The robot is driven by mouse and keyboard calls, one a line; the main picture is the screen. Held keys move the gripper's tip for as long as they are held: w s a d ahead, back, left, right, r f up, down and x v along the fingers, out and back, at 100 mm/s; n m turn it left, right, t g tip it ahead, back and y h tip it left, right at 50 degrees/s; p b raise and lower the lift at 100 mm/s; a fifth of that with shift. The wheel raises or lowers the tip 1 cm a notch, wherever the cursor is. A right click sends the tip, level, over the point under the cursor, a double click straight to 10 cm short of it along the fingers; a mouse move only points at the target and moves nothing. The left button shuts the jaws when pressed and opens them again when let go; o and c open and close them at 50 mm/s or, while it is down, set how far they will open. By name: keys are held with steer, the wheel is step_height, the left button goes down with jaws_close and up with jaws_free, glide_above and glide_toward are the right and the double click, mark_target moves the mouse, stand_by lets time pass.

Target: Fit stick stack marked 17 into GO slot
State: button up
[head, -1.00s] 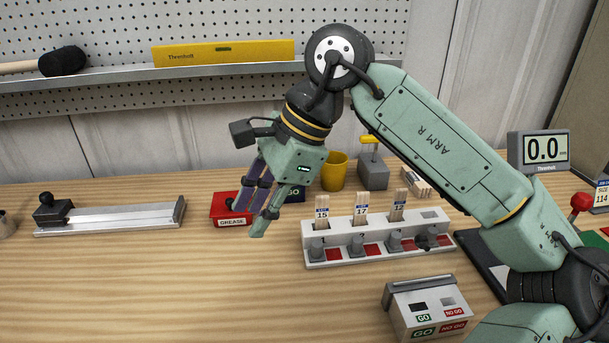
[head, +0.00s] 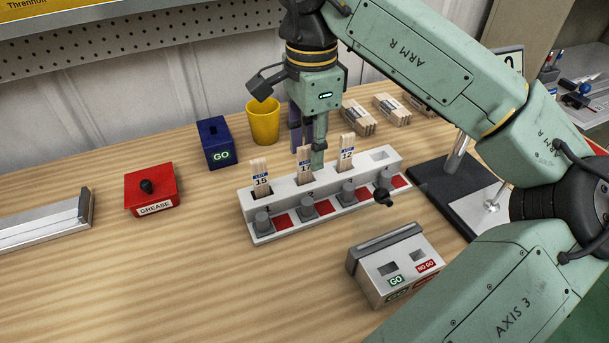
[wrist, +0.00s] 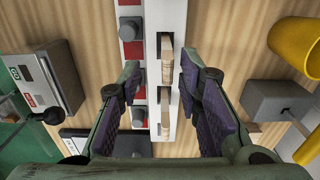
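The stick stack marked 17 (head: 304,168) stands upright in the middle of the white rack (head: 262,228), between stacks 15 (head: 260,174) and 12 (head: 347,150). My gripper (head: 310,153) points down at stack 17 and partly covers it. In the wrist view, the fingers are apart, with a stick stack (wrist: 166,62) between them and clear space on both sides. Its label cannot be read there. A grey gauge box (head: 370,278) in front of the rack has a GO opening (head: 388,268) and a NO GO opening (head: 417,256).
A blue box marked GO (head: 215,150), a yellow cup (head: 263,122) and a red grease box (head: 151,190) stand behind and left of the rack. Loose stick bundles (head: 393,107) lie at the back. The table's front left is clear.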

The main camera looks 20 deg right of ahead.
mark_target(305, 165)
steer(key=f+b, duration=0.1)
steer(key=f, duration=0.2)
steer(key=f+b, duration=0.1)
steer(key=f, duration=0.1)
steer(key=shift+w+a+b, duration=0.3)
steer(key=shift+w+b, duration=0.05)
steer(key=shift+r, duration=0.1)
jaws_close()
